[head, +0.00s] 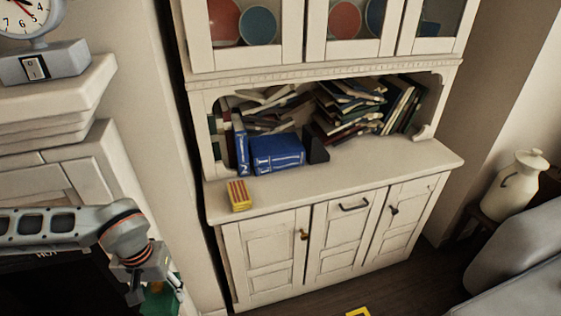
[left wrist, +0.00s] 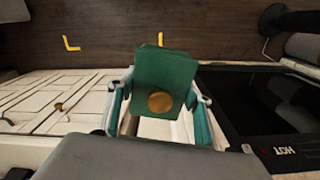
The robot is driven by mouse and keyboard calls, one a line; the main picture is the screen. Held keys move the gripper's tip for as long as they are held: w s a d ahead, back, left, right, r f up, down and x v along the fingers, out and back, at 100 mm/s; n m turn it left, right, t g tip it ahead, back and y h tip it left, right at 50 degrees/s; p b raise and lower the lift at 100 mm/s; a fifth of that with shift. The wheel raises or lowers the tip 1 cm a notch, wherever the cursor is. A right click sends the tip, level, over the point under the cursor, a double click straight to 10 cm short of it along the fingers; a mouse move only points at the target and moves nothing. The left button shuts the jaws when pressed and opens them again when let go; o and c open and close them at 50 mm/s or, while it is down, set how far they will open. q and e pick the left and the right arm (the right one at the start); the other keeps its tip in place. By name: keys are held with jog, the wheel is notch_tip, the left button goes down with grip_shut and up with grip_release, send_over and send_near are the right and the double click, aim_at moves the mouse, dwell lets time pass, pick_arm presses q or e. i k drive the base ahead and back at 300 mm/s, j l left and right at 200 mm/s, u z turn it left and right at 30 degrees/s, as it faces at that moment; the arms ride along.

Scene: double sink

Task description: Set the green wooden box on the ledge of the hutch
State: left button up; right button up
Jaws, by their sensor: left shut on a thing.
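The green wooden box (left wrist: 165,70) is held between the fingers of my left gripper (left wrist: 162,110) in the left wrist view, with a round gold-brown spot on its face. In the head view the left gripper (head: 158,285) is at the lower left, with part of the green box (head: 160,302) showing at the bottom edge. It is left of the white hutch and lower than its ledge. The hutch ledge (head: 345,172) runs across the middle of the head view. My right gripper is not in view.
On the ledge stand a yellow-and-red striped box (head: 239,195) at the left end, blue books (head: 277,153) and a heap of books (head: 350,105) behind. The front right of the ledge is clear. A white mantel with a clock (head: 27,18) stands left. A cream jug (head: 515,185) stands right.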

aim_at(284, 186)
jog(key=i+l+z, duration=0.3)
jog(key=l, duration=0.2)
jog(key=i+l+z, duration=0.35)
jog(key=l, duration=0.15)
